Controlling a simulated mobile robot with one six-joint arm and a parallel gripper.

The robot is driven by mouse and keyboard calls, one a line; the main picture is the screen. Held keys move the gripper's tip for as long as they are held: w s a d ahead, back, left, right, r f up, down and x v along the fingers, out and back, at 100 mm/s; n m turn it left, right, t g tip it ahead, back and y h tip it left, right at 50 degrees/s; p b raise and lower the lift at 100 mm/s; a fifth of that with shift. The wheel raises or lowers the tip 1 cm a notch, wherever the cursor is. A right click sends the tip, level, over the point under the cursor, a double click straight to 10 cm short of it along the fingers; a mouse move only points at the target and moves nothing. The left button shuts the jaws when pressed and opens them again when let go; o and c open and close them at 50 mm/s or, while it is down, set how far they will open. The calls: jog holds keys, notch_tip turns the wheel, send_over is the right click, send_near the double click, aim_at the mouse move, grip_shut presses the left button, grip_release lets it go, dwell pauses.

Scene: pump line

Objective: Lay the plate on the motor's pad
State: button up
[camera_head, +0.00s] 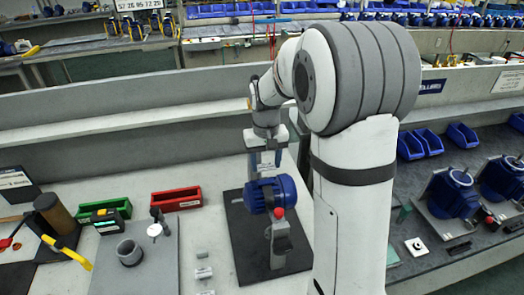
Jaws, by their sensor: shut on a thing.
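The blue motor (271,194) stands on a dark base board in the middle of the bench. My gripper (266,172) points down just above the motor, at its top. It is shut on a small greyish piece, which I take for the plate; the fingers mostly hide it. The motor's pad is hidden under the gripper, and I cannot tell whether the plate touches it.
In front of the motor, a grey fixture with a red knob (279,213) stands on the dark board (240,232). Left are a red bin (177,199), a green bin (104,211) and a grey board (154,268) with a cylinder. Small grey blocks (203,273) lie between the boards.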

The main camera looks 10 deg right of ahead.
aim_at(265, 167)
jog(key=shift+s+a+f+b, duration=0.1)
jog(key=shift+f+b, duration=0.45)
jog(key=shift+f, duration=0.2)
jog(key=shift+f+b, duration=0.5)
jog(key=shift+f, duration=0.35)
jog(key=shift+f+b, duration=0.35)
jog(key=shift+f, duration=0.15)
jog(key=shift+f+b, duration=0.35)
jog(key=shift+f, duration=0.05)
jog(key=o, duration=0.8)
jog(key=shift+o, duration=0.7)
jog(key=shift+o, duration=0.7)
